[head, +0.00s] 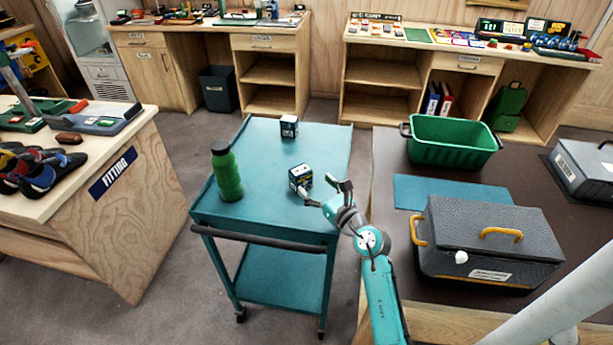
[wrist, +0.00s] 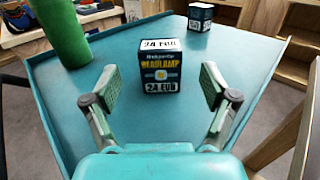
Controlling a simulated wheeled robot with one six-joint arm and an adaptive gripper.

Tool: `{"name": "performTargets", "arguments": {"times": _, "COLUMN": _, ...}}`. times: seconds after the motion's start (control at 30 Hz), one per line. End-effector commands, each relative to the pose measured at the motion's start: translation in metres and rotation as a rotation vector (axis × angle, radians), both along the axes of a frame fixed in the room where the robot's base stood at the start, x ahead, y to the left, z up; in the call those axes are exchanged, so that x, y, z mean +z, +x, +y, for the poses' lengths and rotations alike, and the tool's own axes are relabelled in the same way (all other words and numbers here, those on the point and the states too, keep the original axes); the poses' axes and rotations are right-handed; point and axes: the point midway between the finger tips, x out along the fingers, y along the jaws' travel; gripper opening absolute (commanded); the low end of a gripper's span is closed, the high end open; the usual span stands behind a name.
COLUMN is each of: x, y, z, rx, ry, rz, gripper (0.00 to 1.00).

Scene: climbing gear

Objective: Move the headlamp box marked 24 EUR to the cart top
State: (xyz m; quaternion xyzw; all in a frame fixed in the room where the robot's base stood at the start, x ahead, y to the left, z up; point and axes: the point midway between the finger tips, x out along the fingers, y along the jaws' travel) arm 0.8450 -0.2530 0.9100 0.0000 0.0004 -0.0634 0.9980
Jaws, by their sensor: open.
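The headlamp box marked 24 EUR (wrist: 161,67) is a dark blue box with white price bands, and it stands upright on the teal cart top (wrist: 77,122). In the head view the same box (head: 300,177) stands near the cart's right side. My gripper (wrist: 154,88) is open, its fingers spread to either side in front of the box, with visible gaps and no contact that I can see. In the head view my gripper (head: 326,188) is just right of the box, above the cart's right edge.
A green bottle (head: 227,172) stands at the cart's left side. Another dark box (head: 289,126) stands farther back on the cart. To the right, a brown table (head: 392,163) carries a green bin (head: 452,144) and a grey case (head: 487,240). The cart's middle is mostly clear.

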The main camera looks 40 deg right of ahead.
Motion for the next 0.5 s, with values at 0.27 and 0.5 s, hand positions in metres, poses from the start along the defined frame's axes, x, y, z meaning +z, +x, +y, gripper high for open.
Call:
{"name": "performTargets", "arguments": {"times": 0.27, "x": 0.0, "y": -0.036, "z": 0.004, "rx": -0.001, "ry": 0.001, "rz": 0.0, "gripper": 0.85}}
{"name": "performTargets", "arguments": {"times": 0.5, "x": 0.0, "y": -0.042, "z": 0.005, "rx": 0.0, "ry": 0.0, "rz": 0.0, "gripper": 0.85}}
